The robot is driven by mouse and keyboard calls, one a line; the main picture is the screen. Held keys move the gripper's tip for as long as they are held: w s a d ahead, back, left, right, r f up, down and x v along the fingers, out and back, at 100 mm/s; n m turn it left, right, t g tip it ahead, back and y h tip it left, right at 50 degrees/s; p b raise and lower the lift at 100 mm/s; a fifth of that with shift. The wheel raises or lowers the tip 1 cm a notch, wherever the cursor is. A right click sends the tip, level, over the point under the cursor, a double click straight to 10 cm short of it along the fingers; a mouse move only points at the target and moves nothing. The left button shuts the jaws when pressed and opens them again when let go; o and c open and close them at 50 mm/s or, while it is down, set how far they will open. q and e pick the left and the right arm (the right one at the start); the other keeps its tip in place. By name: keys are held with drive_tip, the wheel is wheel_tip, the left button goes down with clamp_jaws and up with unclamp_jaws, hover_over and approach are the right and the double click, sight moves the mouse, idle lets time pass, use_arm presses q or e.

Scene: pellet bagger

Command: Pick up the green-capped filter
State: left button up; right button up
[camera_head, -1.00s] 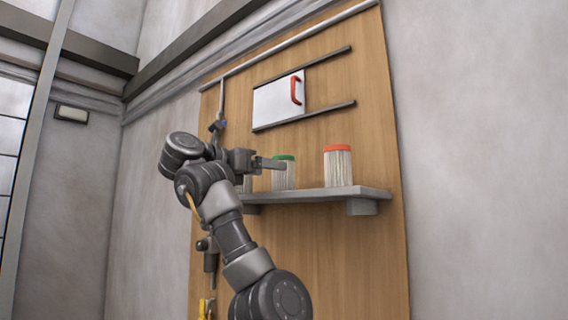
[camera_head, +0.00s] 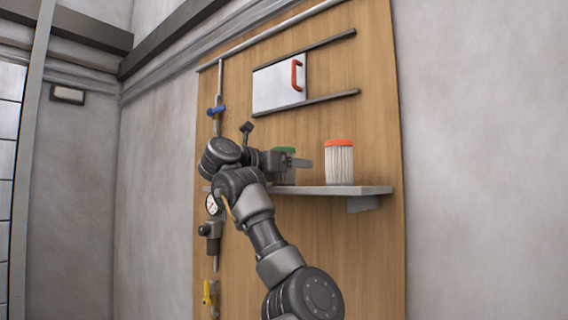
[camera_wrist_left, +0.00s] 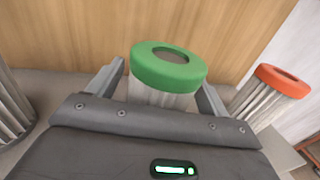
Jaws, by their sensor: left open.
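The green-capped filter (camera_head: 284,150) stands upright on the grey shelf (camera_head: 330,190), mostly hidden behind my left gripper (camera_head: 300,163) in the head view. In the left wrist view the green-capped filter (camera_wrist_left: 168,72) stands between the two open fingers of my left gripper (camera_wrist_left: 165,88). Its green ring cap has a dark hole, and its pale pleated body shows below. A gap shows at the right finger; contact at the left finger cannot be told. My right gripper is not in view.
An orange-capped filter (camera_head: 339,162) stands to the right on the shelf; it also shows in the wrist view (camera_wrist_left: 268,95). Another pleated filter (camera_wrist_left: 10,108) is at the left there. A white panel with a red handle (camera_head: 279,84) is above.

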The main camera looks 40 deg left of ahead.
use_arm(q)
drive_tip(key=shift+a, duration=0.1)
drive_tip(key=shift+c, duration=1)
drive_tip(key=c, duration=0.9)
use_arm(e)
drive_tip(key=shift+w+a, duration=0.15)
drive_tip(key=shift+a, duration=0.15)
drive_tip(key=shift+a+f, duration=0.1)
use_arm(q)
drive_tip(key=shift+r, duration=0.15)
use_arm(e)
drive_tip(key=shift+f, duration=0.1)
